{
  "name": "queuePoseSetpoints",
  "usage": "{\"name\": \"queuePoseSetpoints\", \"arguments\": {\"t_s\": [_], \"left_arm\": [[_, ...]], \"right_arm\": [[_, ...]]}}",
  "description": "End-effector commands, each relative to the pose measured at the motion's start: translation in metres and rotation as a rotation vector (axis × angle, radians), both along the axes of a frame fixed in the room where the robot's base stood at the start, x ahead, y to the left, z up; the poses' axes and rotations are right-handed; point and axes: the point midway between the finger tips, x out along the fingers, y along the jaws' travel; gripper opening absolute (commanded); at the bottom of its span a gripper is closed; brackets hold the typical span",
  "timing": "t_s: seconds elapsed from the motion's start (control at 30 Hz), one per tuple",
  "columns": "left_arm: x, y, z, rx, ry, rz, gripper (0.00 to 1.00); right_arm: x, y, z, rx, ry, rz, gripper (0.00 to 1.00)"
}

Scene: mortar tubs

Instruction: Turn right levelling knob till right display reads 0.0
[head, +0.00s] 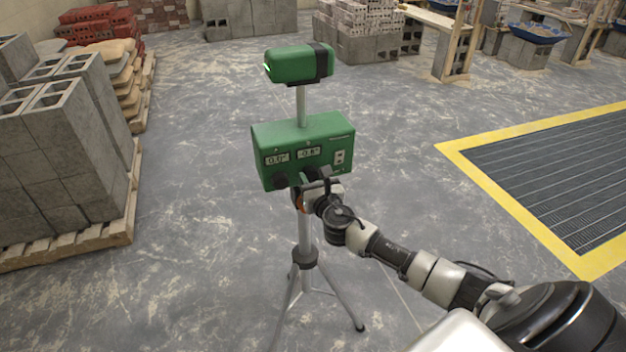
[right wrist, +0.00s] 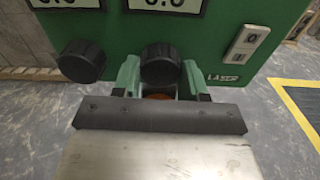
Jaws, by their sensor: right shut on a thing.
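A green box (head: 300,137) with two displays stands on a tripod in the head view. Its left display (head: 277,158) reads 0.0. Its right display (head: 309,152) appears to read 0.6, but the digits are small and the right wrist view cuts off their tops. In the right wrist view the right knob (right wrist: 161,60) is black and round, below the right display. My right gripper (right wrist: 161,76) has one finger on each side of this knob and is shut on it. The left knob (right wrist: 82,61) sits beside it, untouched. My left gripper is not in view.
A green laser head (head: 298,65) tops the pole above the box. A switch (right wrist: 246,42) is on the panel's right side. A pallet of grey blocks (head: 60,150) stands at left, a yellow-edged floor grate (head: 455,150) at right. The floor around the tripod is clear.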

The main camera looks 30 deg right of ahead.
Motion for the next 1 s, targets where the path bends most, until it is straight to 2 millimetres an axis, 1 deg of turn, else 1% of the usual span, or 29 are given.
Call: {"name": "queuePoseSetpoints", "arguments": {"t_s": [0.27,1.0], "left_arm": [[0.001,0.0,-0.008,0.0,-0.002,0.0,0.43],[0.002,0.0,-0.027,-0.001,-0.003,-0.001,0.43]], "right_arm": [[0.0,0.001,-0.001,0.158,-0.039,0.0,0.19],[0.0,0.002,0.0,0.836,-0.202,0.0,0.19]]}}
